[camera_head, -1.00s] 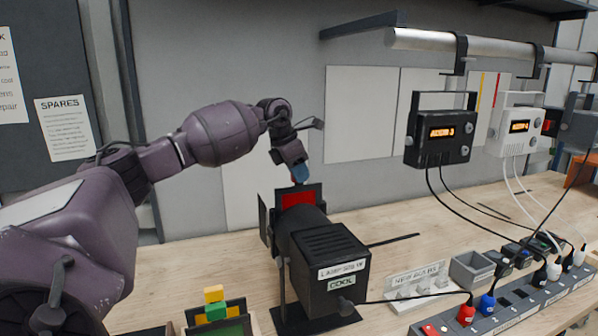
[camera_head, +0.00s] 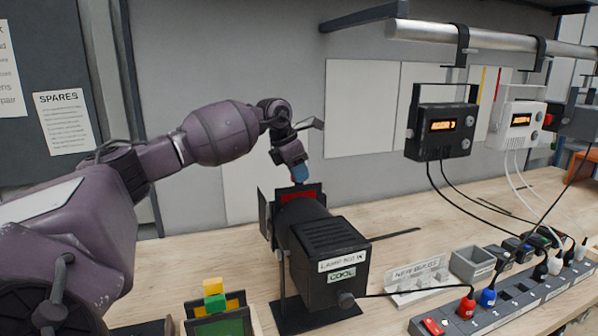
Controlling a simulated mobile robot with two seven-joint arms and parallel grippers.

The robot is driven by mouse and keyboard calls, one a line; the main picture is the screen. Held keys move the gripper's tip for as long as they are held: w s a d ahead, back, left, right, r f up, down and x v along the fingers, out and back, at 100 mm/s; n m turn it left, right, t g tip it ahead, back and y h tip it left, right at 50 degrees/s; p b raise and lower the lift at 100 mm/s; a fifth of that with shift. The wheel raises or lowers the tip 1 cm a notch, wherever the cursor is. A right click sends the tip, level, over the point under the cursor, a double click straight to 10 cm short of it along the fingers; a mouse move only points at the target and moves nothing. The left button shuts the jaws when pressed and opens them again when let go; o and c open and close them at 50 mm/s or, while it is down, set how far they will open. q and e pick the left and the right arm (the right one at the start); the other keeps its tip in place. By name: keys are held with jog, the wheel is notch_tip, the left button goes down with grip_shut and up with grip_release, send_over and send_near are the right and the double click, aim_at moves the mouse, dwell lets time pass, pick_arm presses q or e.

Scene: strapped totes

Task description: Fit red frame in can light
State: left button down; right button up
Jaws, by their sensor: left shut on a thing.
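The can light (camera_head: 324,258) is a black lamp on a stand on the bench, with "COOL" on its back label and dark flaps at its front. The red frame (camera_head: 298,195) shows as a red strip at the front of the lamp, mostly hidden behind the lamp body. My left gripper (camera_head: 299,174) points down just above it, its blue tips shut at the frame's top edge. I cannot tell how deep the frame sits in the lamp's holder. My right gripper is not in view.
A rack with green, yellow and orange pieces (camera_head: 213,302) stands left of the lamp. A tray of bulbs (camera_head: 418,280), a grey bin (camera_head: 472,264) and a power strip (camera_head: 515,298) with plugs lie to the right. Lamps hang from a rail (camera_head: 480,41) above.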

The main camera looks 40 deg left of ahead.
aim_at(299, 186)
pick_arm(q)
jog(key=shift+f+b, duration=0.5)
jog(key=shift+f, duration=0.45)
jog(key=shift+f+b, duration=0.5)
jog(key=shift+f, duration=0.5)
jog(key=c, duration=1)
grip_release()
jog(key=shift+f, duration=0.1)
jog(key=shift+s+a+r, duration=0.1)
jog(key=shift+s+r, duration=0.1)
jog(key=shift+r, duration=0.4)
jog(key=v, duration=0.8)
jog(key=shift+s+r, duration=0.1)
jog(key=shift+r, duration=0.05)
jog(key=shift+s+a+r, duration=0.2)
jog(key=shift+s+r, duration=0.05)
jog(key=shift+r, duration=0.4)
